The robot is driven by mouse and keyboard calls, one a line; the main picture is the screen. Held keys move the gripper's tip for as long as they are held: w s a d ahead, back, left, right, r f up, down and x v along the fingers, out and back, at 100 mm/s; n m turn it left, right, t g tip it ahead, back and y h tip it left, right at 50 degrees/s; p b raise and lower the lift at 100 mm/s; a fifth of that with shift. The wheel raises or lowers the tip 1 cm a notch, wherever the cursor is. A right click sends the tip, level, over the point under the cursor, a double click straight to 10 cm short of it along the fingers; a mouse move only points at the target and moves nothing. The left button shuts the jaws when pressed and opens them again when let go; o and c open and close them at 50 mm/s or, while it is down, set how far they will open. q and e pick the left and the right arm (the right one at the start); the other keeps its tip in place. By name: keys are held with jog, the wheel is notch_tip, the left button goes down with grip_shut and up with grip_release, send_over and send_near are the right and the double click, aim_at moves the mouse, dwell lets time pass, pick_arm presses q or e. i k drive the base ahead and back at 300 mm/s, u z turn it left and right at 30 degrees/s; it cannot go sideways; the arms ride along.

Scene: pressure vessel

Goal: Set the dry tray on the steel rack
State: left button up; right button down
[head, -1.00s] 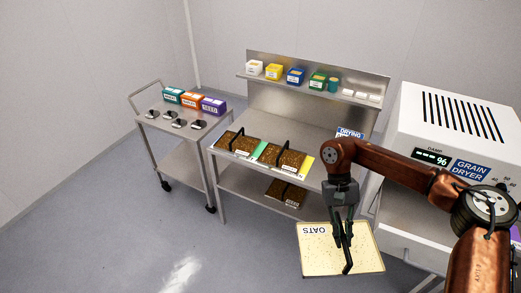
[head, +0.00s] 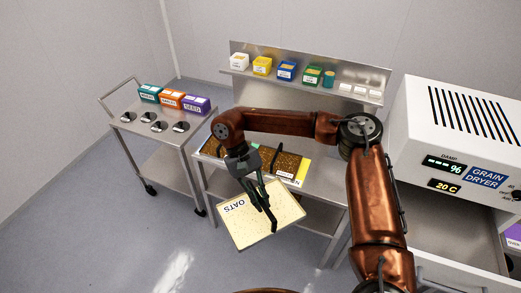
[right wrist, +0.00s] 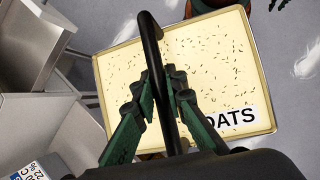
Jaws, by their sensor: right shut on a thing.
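The pale yellow oats tray (head: 236,223), with a white OATS label, hangs from my right gripper (head: 264,191) in the head view, tilted in the picture. In the right wrist view, the gripper's green fingers (right wrist: 163,95) are shut on the tray's black handle (right wrist: 150,38), and light grain shows across the tray (right wrist: 205,75). The steel rack (head: 333,208) stands behind, with trays of brown grain (head: 287,163) on its top. My right arm hides part of the rack top. The held tray covers part of its lower shelf. My left gripper is not seen.
The white grain dryer (head: 450,125) stands at the right. A steel trolley (head: 160,140) with teal, orange and purple boxes stands at the left. Small boxes (head: 286,71) line the rack's upper shelf. The floor (head: 110,240) at front left is clear.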

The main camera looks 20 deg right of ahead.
aim_at(334, 177)
jog(key=z, duration=0.4)
jog(key=i, duration=0.85)
jog(key=z, duration=0.7)
